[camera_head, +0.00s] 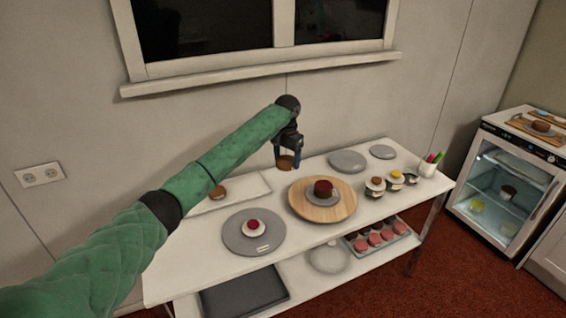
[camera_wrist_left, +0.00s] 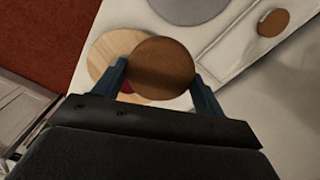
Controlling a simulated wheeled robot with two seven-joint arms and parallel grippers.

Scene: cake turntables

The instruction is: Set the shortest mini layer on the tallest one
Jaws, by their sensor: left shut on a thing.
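My left gripper (camera_head: 287,155) is shut on a brown mini layer (camera_head: 286,163) and holds it in the air, behind and left of the round wooden board (camera_head: 303,212) in the head view. In the left wrist view the brown layer (camera_wrist_left: 163,66) sits between the two fingers and looks like a flat disc. A dark red layer (camera_head: 323,186) stands on a small grey plate on the wooden board; it is mostly hidden behind the held layer in the wrist view (camera_wrist_left: 127,88). Another brown layer (camera_head: 217,192) lies on a white tray (camera_head: 255,187). My right gripper is not in view.
A grey turntable (camera_head: 238,241) in front left carries a white-and-red piece (camera_head: 254,227). Grey discs (camera_head: 347,160), small cakes (camera_head: 375,186) and a pen cup (camera_head: 427,170) stand at the right. A pink-cake tray (camera_head: 375,238) is on the lower shelf.

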